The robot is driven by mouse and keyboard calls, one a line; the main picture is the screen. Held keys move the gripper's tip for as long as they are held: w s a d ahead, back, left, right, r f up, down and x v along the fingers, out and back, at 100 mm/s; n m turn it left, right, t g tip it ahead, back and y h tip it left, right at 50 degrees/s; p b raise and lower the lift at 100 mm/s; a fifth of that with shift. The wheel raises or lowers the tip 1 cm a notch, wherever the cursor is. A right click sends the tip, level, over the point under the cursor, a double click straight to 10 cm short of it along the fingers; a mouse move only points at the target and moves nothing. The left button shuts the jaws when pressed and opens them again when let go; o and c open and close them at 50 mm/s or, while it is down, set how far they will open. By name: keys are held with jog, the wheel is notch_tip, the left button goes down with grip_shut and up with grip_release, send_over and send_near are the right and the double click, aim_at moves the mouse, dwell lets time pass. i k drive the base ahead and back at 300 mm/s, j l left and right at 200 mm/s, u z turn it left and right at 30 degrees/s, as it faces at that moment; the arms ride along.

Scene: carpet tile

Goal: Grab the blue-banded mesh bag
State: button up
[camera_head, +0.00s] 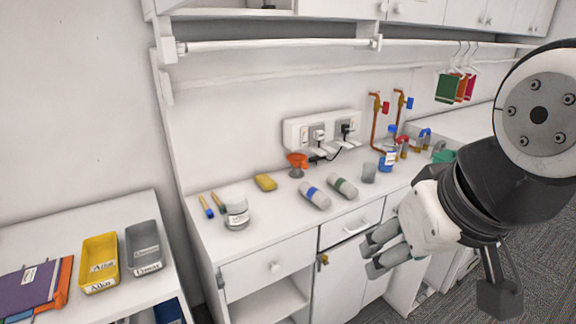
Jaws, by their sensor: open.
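The blue-banded mesh bag (314,196) is a light grey roll with a blue band near its left end. It lies on the white counter (257,239), left of a similar bag with a green band (343,187). My gripper (370,256) is open and empty, in front of the counter's drawers in the picture. It is below and to the right of the blue-banded bag, clear of it. Its fingers point left.
A jar (236,210), brushes (207,206), a yellow sponge (265,182) and an orange funnel (298,162) stand left of and behind the bags. A grey cup (369,173) is to the right. Upright copper pipes (378,125) are at the wall. The counter's front strip is clear.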

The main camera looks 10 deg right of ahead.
aim_at(312, 193)
jog(key=z, duration=0.15)
jog(key=i+j+u, duration=0.15)
jog(key=i+u, duration=0.15)
jog(key=i, duration=0.3)
jog(key=i+u, duration=0.3)
jog(key=i, duration=0.25)
